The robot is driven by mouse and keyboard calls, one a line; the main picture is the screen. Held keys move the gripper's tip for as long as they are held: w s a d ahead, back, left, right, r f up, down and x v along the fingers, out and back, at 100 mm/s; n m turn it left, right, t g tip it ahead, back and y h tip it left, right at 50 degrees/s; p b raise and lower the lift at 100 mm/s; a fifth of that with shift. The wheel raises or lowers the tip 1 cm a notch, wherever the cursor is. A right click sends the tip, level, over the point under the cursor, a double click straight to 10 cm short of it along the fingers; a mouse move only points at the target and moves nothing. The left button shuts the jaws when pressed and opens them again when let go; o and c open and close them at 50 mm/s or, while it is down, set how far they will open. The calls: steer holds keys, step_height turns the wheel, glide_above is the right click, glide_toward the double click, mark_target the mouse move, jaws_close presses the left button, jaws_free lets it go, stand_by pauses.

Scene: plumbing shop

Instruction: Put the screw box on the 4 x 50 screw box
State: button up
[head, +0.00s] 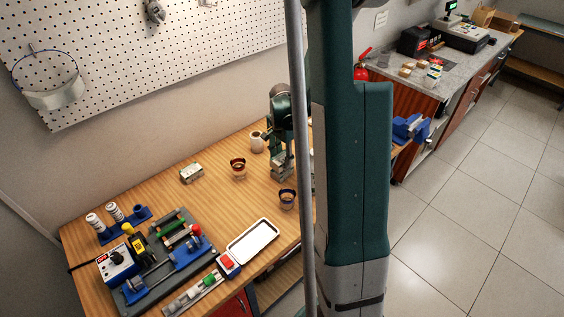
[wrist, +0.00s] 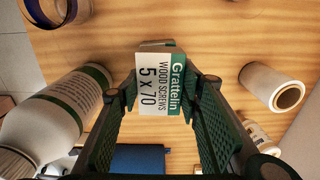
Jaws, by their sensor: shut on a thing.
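My gripper (wrist: 160,95) is shut on a white and green screw box (wrist: 158,80) marked "Grattelin wood screws 5 x 70", held between its two green ribbed pads. In the head view my gripper (head: 280,168) is over the back right part of the wooden bench, partly hidden by my arm. Another small white and green box (head: 191,173) lies on the bench to its left, apart from it. Its print is too small to read, so I cannot tell if it is the 4 x 50 box.
Two dark-rimmed round containers (head: 238,169) (head: 287,199) and a pale roll (head: 257,142) stand near my gripper. A white tray (head: 253,241) and a crowded fixture (head: 165,255) fill the front. A white bottle (wrist: 55,120) shows in the wrist view. Bench around the lying box is clear.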

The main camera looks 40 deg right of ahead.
mark_target(282, 157)
steer(key=shift+f, duration=0.9)
steer(key=shift+f, duration=0.25)
steer(key=o, duration=1.1)
steer(key=shift+r, duration=0.1)
steer(key=shift+o, duration=0.2)
steer(key=shift+r, duration=0.2)
steer(key=shift+r, duration=5.95)
